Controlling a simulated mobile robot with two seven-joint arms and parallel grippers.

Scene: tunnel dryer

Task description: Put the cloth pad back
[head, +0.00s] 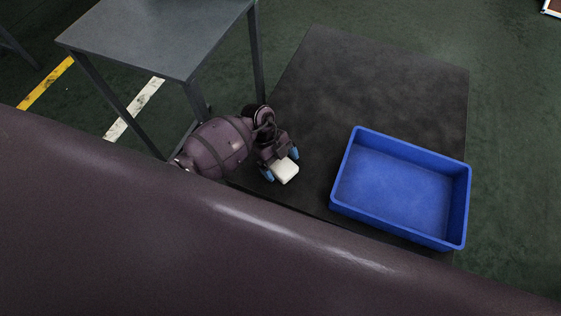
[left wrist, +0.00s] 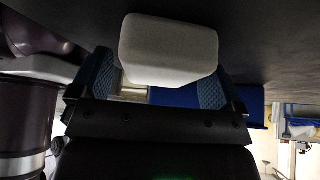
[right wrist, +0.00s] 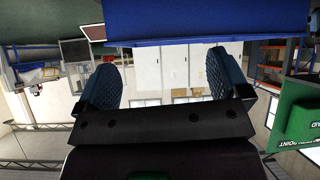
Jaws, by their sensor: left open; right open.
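The cloth pad (head: 286,172) is a small white block with rounded edges, low over or on the dark surface left of the blue bin. My left gripper (head: 281,164) is open, its blue fingertips on either side of the pad. In the left wrist view the pad (left wrist: 168,48) sits between and beyond the fingers (left wrist: 155,82); I cannot tell whether they touch it. My right gripper (right wrist: 162,78) is open and empty in the right wrist view. It does not show in the head view.
An empty blue bin (head: 395,190) stands on the dark platform (head: 350,90); a blue edge (right wrist: 200,28) also spans the top of the right wrist view. A grey table (head: 165,30) stands at upper left. The platform's back part is clear. My own arm covers the foreground.

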